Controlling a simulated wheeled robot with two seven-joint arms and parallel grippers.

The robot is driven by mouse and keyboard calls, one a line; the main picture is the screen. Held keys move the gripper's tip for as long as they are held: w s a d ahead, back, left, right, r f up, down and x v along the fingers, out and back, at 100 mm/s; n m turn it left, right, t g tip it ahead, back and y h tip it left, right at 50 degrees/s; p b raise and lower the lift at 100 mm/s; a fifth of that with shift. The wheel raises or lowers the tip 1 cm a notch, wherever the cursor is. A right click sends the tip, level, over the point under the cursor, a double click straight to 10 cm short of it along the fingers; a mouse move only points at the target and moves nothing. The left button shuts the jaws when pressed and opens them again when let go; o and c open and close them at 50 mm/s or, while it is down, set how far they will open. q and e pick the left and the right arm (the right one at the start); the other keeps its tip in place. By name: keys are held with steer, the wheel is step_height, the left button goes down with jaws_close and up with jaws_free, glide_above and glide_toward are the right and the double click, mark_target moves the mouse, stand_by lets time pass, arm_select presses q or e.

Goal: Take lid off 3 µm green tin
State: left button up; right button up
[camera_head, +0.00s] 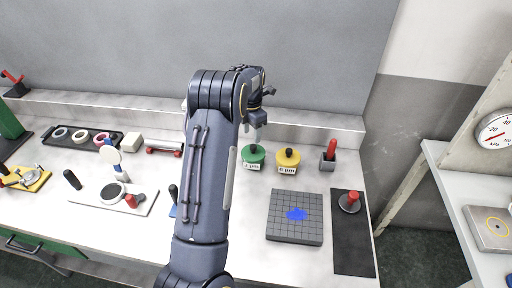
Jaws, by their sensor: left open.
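The green tin (253,158) stands on the white bench, right of my arm. Its label reads 3 µm, and its green lid with a dark knob (253,148) is on it. My left gripper (254,130) is open, above and behind the green tin in the picture, apart from the lid as far as I can tell. My arm's wrist partly hides its fingers. My right gripper is not in view.
A yellow tin (287,161) marked 6 µm stands close to the right of the green one. A red-handled tool (329,153) in a grey block stands further right. A grey gridded plate (295,226) and a dark mat (352,245) lie in front. A black tray (67,145) with rings is at left.

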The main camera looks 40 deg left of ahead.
mark_target(253, 146)
arm_select(q)
steer(key=f+p, duration=0.1)
steer(key=f, duration=0.2)
steer(key=f+p, duration=0.1)
steer(key=f, duration=0.3)
steer(key=shift+w+d, duration=0.15)
steer(key=shift+d, duration=0.05)
steer(key=shift+c, duration=0.2)
jaws_close()
